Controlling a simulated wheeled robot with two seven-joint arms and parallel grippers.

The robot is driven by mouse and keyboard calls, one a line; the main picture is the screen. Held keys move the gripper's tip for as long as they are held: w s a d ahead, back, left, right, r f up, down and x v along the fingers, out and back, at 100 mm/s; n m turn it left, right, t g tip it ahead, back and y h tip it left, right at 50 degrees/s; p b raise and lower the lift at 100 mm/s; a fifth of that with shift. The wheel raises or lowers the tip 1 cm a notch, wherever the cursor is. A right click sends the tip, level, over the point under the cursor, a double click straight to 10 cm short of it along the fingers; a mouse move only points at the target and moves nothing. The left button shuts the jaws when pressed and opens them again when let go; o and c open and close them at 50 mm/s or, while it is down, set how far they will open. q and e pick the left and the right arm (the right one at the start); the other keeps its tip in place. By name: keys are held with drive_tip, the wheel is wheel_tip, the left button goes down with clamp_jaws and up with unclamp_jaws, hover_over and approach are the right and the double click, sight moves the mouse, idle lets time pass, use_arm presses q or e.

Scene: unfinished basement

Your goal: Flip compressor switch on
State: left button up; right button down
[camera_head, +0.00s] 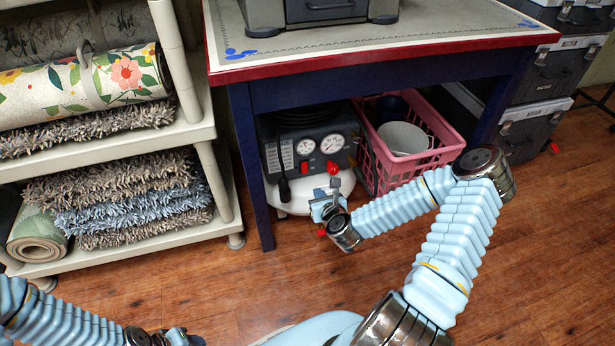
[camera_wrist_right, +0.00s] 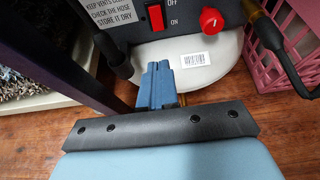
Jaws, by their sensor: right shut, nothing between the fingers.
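The compressor (camera_head: 310,140) stands on the floor under the table, with a dark panel, two round gauges and a white tank. Its red rocker switch (camera_wrist_right: 156,17) shows in the right wrist view, between the words OFF above and ON below; it is small in the head view (camera_head: 304,167). A red knob (camera_wrist_right: 211,20) is to its right. My right gripper (camera_wrist_right: 157,67) is shut and empty, with its tips a little below the switch in the picture, over the white tank; it also shows in the head view (camera_head: 324,207). My left gripper (camera_head: 180,338) is at the bottom left, partly cut off.
The blue table (camera_head: 247,150) has a leg just left of the compressor. A pink crate (camera_head: 400,172) stands close on its right. A shelf (camera_head: 222,180) with rolled and folded rugs is at the left. Black cases (camera_head: 545,75) stack at the right. The wood floor in front is clear.

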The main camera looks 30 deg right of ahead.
drive_tip(key=b, duration=0.1)
approach(304, 168)
drive_tip(key=w+f, duration=0.2)
drive_tip(key=w+d+f, duration=0.1)
drive_tip(key=w+f, duration=0.1)
drive_tip(key=shift+d+f, duration=0.1)
drive_tip(key=shift+f, duration=0.2)
drive_tip(key=shift+w+d, duration=0.2)
drive_tip(key=shift+w, duration=0.5)
drive_tip(key=shift+w+f+b, duration=0.1)
drive_tip(key=shift+f+b, duration=0.35)
drive_tip(key=shift+b, duration=0.4)
drive_tip(key=shift+r, duration=0.45)
drive_tip(key=shift+w+r+t+p, duration=0.1)
drive_tip(key=shift+r+t+p, duration=0.2)
drive_tip(key=shift+r+p, duration=0.45)
